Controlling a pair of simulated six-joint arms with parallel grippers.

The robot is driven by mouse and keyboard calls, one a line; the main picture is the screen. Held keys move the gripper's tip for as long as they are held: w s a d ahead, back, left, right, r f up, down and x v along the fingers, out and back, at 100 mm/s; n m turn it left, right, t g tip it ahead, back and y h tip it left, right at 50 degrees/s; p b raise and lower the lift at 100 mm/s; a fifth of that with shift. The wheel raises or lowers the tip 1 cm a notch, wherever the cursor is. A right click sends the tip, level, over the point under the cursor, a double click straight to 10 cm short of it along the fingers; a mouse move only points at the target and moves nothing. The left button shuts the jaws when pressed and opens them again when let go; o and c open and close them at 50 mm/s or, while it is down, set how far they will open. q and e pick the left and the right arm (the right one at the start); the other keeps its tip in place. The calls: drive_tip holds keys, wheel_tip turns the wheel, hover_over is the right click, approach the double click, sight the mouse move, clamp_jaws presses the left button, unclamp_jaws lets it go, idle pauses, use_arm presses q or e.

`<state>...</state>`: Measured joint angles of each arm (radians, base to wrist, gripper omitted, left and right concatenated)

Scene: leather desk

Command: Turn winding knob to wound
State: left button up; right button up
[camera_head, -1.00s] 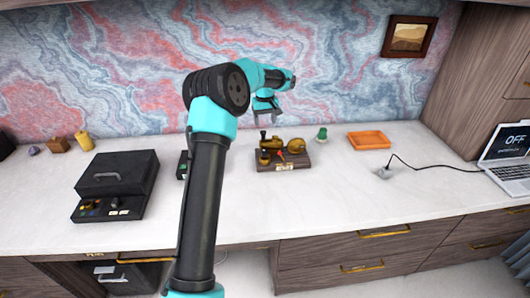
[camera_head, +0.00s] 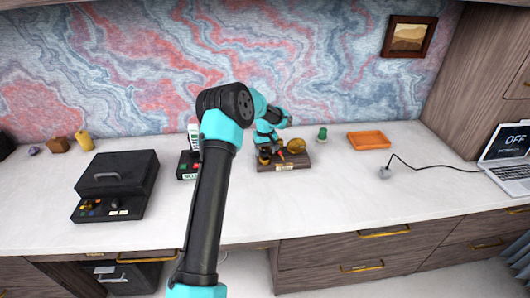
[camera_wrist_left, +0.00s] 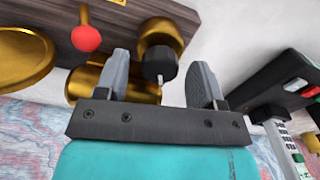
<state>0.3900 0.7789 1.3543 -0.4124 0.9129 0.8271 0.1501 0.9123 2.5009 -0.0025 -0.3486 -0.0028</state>
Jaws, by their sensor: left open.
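The brass winding device on a dark wooden base (camera_head: 285,165) stands on the white desk in the head view. In the left wrist view a black winding knob (camera_wrist_left: 160,64) with a short metal pin sits in front of a round brass part (camera_wrist_left: 162,34). My left gripper (camera_wrist_left: 160,70) is open, one finger on each side of the knob, with visible gaps. I cannot tell its depth relative to the knob. A red ball-ended lever (camera_wrist_left: 86,38) shows to the left. My right gripper is not in view.
A black case (camera_head: 118,180) stands to the left. The desk front is clear.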

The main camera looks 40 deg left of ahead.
use_arm(q)
drive_tip(key=shift+f, duration=0.4)
drive_tip(key=shift+c, duration=0.2)
drive_tip(key=c, duration=0.9)
